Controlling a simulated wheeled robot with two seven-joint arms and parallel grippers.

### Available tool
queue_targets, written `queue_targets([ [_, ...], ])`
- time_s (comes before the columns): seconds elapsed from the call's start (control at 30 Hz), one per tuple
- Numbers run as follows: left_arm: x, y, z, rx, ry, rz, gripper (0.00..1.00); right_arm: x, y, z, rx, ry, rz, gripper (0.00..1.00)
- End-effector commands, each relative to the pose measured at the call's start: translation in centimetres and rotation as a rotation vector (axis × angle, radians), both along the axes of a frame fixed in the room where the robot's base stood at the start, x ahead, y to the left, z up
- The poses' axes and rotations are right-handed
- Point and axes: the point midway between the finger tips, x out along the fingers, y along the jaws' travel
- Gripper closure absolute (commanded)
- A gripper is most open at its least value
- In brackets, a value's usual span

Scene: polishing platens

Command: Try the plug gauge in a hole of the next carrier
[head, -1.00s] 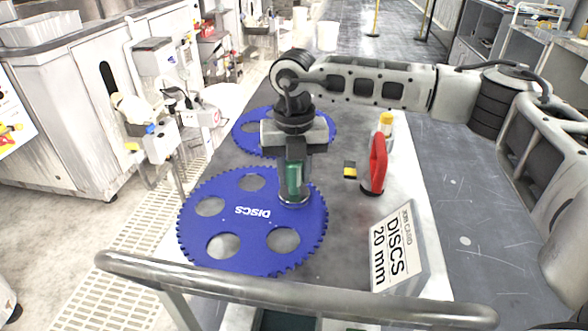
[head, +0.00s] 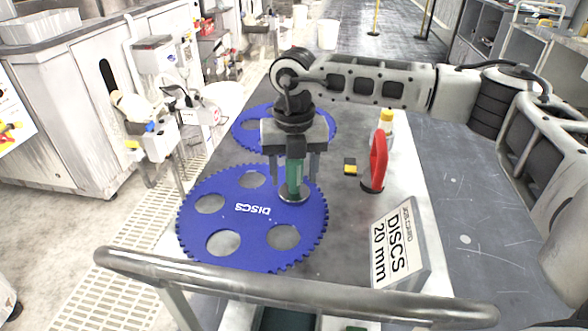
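A blue toothed carrier (head: 246,226) marked DISCS lies flat on the grey table, with several round holes through it. A second blue carrier (head: 247,131) lies behind it, partly hidden by my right arm. The green-handled plug gauge (head: 294,178) stands upright at the right-hand hole of the front carrier. Its wider lower end fills most of that hole; how deep it sits is hidden. My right gripper (head: 294,172) points down over the gauge with its fingers apart, one on each side of the green handle. My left gripper is not in view.
A red-handled tool (head: 378,162), a small yellow-and-black block (head: 350,167) and a yellow-capped bottle (head: 386,124) stand right of the carriers. A sign (head: 398,246) reading DISCS 20 mm stands at the front right. A grey rail (head: 290,296) crosses the front.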

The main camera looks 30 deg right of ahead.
Motion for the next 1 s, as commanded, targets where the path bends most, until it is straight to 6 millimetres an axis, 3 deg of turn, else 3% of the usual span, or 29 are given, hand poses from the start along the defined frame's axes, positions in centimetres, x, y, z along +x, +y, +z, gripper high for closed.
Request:
queue_targets([
  [0.17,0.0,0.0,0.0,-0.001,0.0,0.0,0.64,-0.1,0.0,-0.2,-0.002,0.004,0.0,0.45],
  [0.27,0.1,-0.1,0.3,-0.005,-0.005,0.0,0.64,0.0,0.0,0.8,-0.001,0.0,0.0,0.45],
  [0.8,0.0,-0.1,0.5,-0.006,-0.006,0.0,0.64,0.1,0.1,13.0,0.001,-0.003,0.001,0.45],
  [1.0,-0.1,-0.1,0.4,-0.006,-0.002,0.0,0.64,0.0,0.0,15.4,0.0,-0.001,0.0,0.45],
])
